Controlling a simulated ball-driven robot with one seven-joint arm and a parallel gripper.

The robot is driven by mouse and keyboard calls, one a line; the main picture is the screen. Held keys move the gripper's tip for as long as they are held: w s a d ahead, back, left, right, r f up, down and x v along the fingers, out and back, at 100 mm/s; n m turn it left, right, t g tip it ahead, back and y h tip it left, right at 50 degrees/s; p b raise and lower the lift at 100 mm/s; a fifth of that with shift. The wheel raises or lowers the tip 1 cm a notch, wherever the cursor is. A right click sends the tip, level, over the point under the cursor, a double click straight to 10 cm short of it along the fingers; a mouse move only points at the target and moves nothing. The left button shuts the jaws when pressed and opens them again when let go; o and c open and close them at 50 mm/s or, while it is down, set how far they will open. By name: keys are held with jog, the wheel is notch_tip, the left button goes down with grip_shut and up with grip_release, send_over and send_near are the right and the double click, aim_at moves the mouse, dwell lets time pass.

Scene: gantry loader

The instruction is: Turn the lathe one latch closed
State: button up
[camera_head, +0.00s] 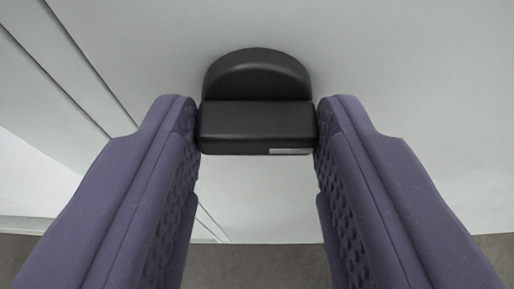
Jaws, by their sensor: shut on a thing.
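A black latch (257,122) sticks out from a pale grey panel, with a rounded black base (257,75) behind it. My gripper (257,128) has its two purple fingers on either side of the latch, with the fingertips touching its left and right ends. The gripper is shut on the latch. The latch's long edge lies level across the picture. A small light mark shows at the lower right of its front face.
The pale grey panel (420,60) fills most of the view around the latch. Dark seams run slanting down the panel at the left. A grey-brown floor (255,268) shows along the bottom edge.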

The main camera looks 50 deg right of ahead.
dwell(0.5)
jog(key=o, duration=1.1)
jog(key=shift+c, duration=0.2)
jog(key=v, duration=0.7)
jog(key=shift+s+a+r, duration=0.15)
jog(key=shift+a, duration=0.2)
